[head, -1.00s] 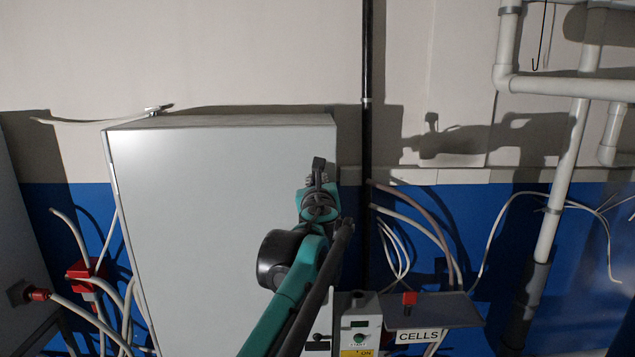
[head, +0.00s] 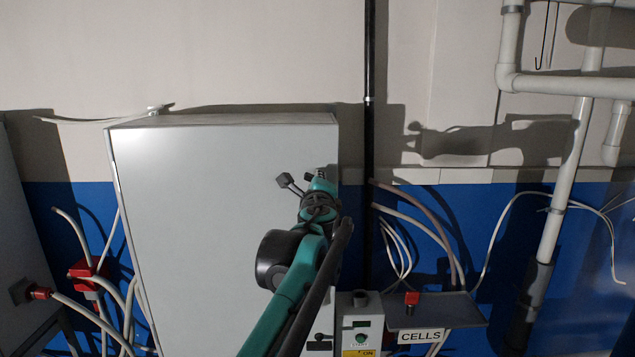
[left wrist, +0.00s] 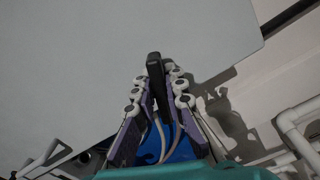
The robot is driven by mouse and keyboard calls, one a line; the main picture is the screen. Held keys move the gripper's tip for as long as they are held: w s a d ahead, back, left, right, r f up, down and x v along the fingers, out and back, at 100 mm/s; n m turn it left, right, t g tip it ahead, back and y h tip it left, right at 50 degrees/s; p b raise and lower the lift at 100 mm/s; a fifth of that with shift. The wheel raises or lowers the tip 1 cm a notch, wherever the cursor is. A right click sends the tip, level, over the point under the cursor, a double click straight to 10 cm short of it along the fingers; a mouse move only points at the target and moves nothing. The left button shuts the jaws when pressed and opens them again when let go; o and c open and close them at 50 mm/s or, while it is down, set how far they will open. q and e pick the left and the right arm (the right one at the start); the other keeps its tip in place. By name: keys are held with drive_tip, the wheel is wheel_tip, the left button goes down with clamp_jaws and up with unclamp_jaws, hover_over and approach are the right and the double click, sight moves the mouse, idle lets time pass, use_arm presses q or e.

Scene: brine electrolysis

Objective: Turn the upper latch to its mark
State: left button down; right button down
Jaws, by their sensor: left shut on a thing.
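The grey cabinet (head: 215,210) stands in front of me with its door facing me. My left gripper (head: 318,176) is at the upper right edge of this door, seen from behind along my teal arm. In the left wrist view, my left gripper (left wrist: 156,78) has its two fingers on either side of a dark upright lever, which I take to be the upper latch (left wrist: 154,62), and is shut on it. In the head view my wrist hides the latch. I cannot make out its mark in either view. My right gripper is in neither view.
A small control box (head: 361,325) and a shelf marked CELLS (head: 440,311) with a red switch (head: 411,298) are at lower right. A black vertical pipe (head: 368,80) runs just right of the cabinet. Hoses (head: 400,245) and light pipes (head: 560,190) are further right.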

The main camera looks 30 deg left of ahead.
use_arm(q)
drive_tip(key=n, duration=0.4)
drive_tip(key=shift+f+n, duration=0.15)
drive_tip(key=shift+n, duration=0.25)
idle(0.4)
drive_tip(key=c, duration=1.6)
unclamp_jaws()
drive_tip(key=shift+o, duration=0.2)
drive_tip(key=shift+s, duration=0.1)
drive_tip(key=v, duration=1.1)
drive_tip(key=shift+s+d, duration=0.25)
drive_tip(key=shift+s, duration=0.1)
drive_tip(key=shift+f, duration=0.1)
